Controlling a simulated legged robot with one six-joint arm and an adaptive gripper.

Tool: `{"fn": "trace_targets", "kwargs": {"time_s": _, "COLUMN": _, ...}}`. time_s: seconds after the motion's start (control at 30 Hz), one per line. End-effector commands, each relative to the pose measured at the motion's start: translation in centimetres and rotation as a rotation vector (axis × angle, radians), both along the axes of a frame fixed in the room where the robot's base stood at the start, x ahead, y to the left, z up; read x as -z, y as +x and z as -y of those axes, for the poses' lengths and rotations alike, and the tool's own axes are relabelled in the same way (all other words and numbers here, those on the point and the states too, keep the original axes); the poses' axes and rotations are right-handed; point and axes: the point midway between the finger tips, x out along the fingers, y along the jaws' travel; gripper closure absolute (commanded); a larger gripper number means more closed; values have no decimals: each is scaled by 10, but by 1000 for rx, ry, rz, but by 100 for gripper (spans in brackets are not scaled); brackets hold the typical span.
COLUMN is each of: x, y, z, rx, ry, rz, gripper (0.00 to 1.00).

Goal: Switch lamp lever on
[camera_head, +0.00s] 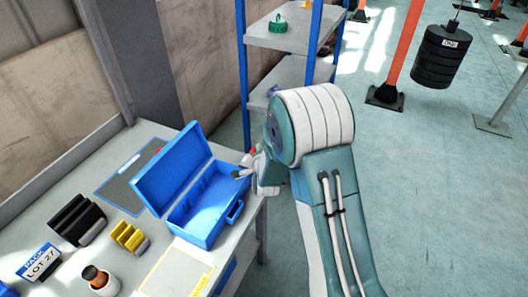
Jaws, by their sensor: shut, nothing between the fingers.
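My arm reaches up from the bottom right, and my gripper (238,173) is at its end, pointing left. It is shut with nothing in it. It is beside the right edge of the open blue toolbox (208,228), near its lid side, and I cannot tell whether it touches the box. A small red part (248,155) shows just behind my gripper, mostly hidden by it. I cannot tell whether this is the lamp lever. No lamp is clearly visible.
A blue-framed shelf (243,75) stands behind. Open floor lies to the right, with a hanging black weight (438,58) farther off.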

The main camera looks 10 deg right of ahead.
Motion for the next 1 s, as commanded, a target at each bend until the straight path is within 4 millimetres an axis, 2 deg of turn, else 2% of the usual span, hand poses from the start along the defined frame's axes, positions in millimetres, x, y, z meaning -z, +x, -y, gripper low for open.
{"fn": "trace_targets", "kwargs": {"time_s": 0.13, "x": 0, "y": 4, "z": -7, "rx": -1, "ry": -27, "rz": -21, "gripper": 100}}
{"fn": "trace_targets", "kwargs": {"time_s": 1.0, "x": -16, "y": 4, "z": -5, "rx": 1, "ry": -24, "rz": -18, "gripper": 100}}
